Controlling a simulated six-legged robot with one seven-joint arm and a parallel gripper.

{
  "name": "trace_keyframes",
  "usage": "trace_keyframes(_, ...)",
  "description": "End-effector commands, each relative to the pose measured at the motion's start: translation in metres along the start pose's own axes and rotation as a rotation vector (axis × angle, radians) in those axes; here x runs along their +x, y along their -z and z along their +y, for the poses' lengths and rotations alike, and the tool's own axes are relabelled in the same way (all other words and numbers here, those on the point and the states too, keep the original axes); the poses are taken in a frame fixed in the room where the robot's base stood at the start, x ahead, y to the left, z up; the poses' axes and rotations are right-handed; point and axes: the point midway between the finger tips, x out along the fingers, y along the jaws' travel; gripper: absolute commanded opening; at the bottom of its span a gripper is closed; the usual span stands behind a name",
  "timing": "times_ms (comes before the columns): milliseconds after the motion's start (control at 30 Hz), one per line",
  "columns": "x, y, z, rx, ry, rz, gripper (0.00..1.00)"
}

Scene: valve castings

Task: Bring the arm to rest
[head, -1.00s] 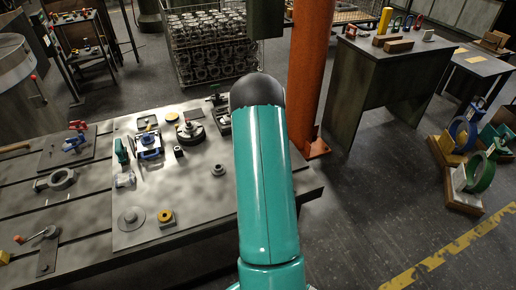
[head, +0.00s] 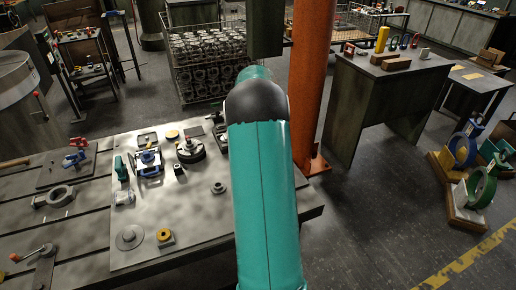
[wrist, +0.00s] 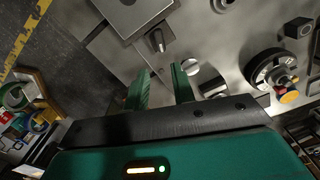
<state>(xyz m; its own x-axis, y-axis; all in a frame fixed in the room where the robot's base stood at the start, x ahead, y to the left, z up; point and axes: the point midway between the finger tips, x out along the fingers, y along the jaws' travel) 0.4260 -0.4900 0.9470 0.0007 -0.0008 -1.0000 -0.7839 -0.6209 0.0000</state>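My arm (head: 264,190) is a teal link rising through the middle of the head view to a black joint, with a short piece of teal link beyond it. My gripper (wrist: 160,80) shows in the wrist view as two green fingers standing apart, with nothing seen held between them. It is over the metal workbench plate; its height above the plate is hard to tell. The head view does not show the gripper, which is hidden behind the arm.
The workbench plate (head: 190,220) carries a dark round casting (head: 190,151), a blue vise (head: 148,162), a flanged disc (head: 130,237) and small parts. An orange column (head: 309,90) stands right of my arm, near a wire crate (head: 205,62) of castings. Open floor (head: 370,220) lies right of the bench.

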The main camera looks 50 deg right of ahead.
Motion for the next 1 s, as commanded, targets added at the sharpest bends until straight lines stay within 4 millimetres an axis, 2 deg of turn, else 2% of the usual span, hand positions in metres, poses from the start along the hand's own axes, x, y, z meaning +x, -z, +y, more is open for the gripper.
trace_keyframes(700,-0.007,-0.002,-0.004,-0.006,0.002,0.004,0.25)
trace_keyframes(767,-0.014,-0.006,-0.013,-0.019,0.004,0.011,0.25)
trace_keyframes(867,-0.037,-0.021,-0.039,-0.061,0.013,0.038,0.25)
trace_keyframes(1000,-0.081,-0.061,-0.088,-0.150,0.033,0.086,0.25)
